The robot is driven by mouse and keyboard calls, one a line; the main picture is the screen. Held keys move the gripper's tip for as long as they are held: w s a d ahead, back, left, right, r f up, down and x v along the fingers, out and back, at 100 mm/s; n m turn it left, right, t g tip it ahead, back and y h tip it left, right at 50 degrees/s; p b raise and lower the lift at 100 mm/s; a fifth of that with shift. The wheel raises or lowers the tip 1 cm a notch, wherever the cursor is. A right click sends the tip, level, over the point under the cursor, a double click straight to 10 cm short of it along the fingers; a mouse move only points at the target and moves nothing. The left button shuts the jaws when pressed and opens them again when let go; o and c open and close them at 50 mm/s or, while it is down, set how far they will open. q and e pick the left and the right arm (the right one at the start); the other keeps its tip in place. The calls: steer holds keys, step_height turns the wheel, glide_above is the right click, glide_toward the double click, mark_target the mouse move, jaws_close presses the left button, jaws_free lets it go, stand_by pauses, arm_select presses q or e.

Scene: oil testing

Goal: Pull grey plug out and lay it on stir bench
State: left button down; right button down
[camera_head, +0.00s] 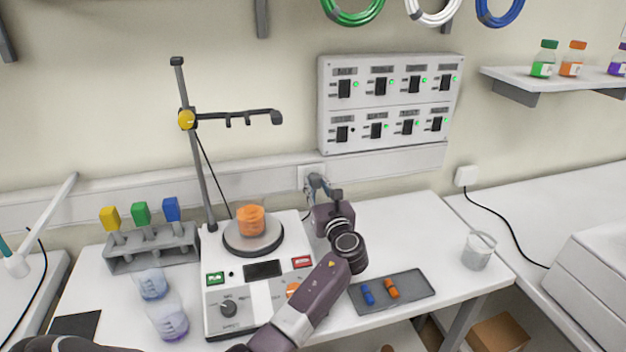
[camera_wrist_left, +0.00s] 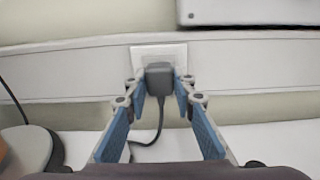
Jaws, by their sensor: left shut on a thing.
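The grey plug (camera_wrist_left: 158,78) sits at the white wall socket (camera_wrist_left: 150,52) in the left wrist view, with its cord hanging down below. My left gripper (camera_wrist_left: 160,84) is shut on the plug, one finger on each side. In the head view my left gripper (camera_head: 325,188) reaches the socket (camera_head: 304,171) behind the bench, and hides most of the plug. The white stir bench (camera_head: 410,225) stands below, with bare surface to the right of my arm. My right gripper is not in view.
A stirrer (camera_head: 219,252) with an orange beaker (camera_head: 250,220) stands left of my arm. A grey tray (camera_head: 415,288) with small blue and orange pieces lies to its right. A clear beaker (camera_head: 478,252) stands near the bench's right end. A switch panel (camera_head: 388,103) hangs above.

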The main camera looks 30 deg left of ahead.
mark_target(316, 184)
arm_select(q)
steer(key=shift+p+v, duration=0.85)
steer(key=shift+v, duration=0.7)
steer(key=shift+p+v, duration=0.4)
steer(key=shift+v, duration=0.55)
steer(key=shift+s, duration=0.1)
